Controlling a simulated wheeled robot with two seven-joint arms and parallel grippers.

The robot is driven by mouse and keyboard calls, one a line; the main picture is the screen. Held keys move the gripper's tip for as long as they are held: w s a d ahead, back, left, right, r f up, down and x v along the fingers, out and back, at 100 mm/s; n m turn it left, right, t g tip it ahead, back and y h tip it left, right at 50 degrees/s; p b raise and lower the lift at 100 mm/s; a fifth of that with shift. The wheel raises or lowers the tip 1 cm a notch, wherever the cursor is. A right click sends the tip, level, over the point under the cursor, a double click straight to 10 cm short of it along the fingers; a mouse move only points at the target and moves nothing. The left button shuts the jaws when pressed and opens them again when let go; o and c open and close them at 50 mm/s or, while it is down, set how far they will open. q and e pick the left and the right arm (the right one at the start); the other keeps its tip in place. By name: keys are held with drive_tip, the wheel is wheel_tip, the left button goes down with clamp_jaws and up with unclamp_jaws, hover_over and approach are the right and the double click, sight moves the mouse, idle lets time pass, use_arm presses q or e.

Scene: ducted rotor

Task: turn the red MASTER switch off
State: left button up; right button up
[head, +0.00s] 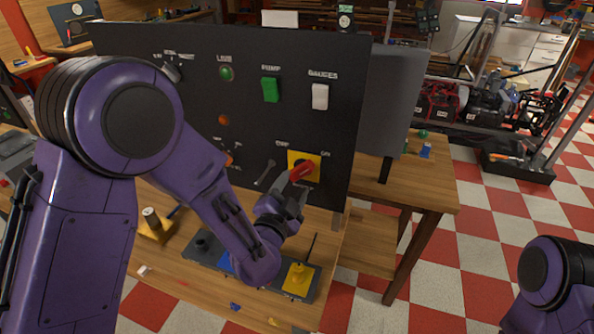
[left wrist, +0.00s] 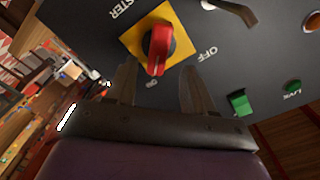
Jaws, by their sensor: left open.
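The red MASTER switch (head: 302,171) is a rotary handle on a yellow plate (head: 315,161), low on the right of the dark upright panel (head: 320,135). In the left wrist view the red handle (left wrist: 158,50) points toward the ON label, and the OFF label is off to the right. My left gripper (head: 294,192) is in front of the switch. In the left wrist view its two fingers (left wrist: 160,72) are apart, with the handle's near end between their tips, closer to the left finger. I cannot tell whether they touch. My right gripper is outside the view.
The panel also carries a green PUMP switch (head: 270,90), a white GAUGES switch (head: 320,97), a green lamp (head: 226,73) and a lever (head: 265,172) left of the MASTER switch. A strip with a yellow block (head: 298,279) lies on the bench below.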

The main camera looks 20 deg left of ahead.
sight(301, 174)
use_arm(q)
drive_tip(key=w, duration=0.3)
drive_tip(key=w+p, duration=0.1)
drive_tip(key=w, duration=0.1)
drive_tip(key=shift+w+d+f, duration=0.1)
drive_tip(key=shift+d, duration=0.15)
drive_tip(key=shift+a, duration=0.1)
drive_tip(key=shift+c, duration=0.6)
clamp_jaws()
drive_tip(key=shift+a, duration=0.1)
